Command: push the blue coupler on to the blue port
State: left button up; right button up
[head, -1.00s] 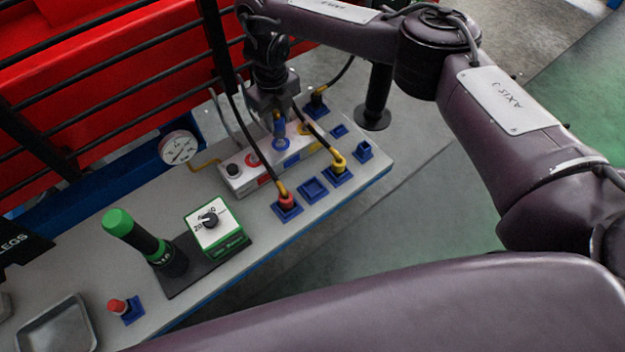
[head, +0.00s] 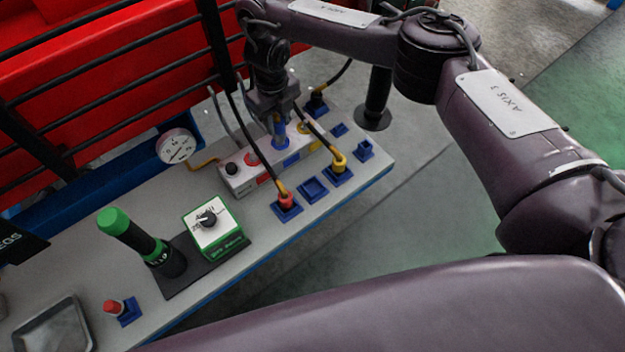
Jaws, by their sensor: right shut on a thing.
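The blue coupler (head: 279,128) is upright in my right gripper (head: 279,115), which is shut on it, fingers pointing down. The blue port (head: 282,144) is a blue ring on top of the white port block (head: 242,181). The coupler's lower end is right at the port; I cannot tell whether it is seated. The gripper hides the coupler's top. My left gripper is not in view.
A red coupler (head: 286,200) and a yellow coupler (head: 339,161) with hoses stand in blue holders in front of the block.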

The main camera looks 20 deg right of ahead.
jog(key=shift+f+b, duration=0.45)
jog(key=shift+f, duration=0.15)
jog(key=o, duration=1.1)
jog(key=shift+r+p, duration=1.1)
jog(key=shift+r, duration=0.45)
jog(key=shift+r+p, duration=0.9)
jog(key=shift+r, duration=0.15)
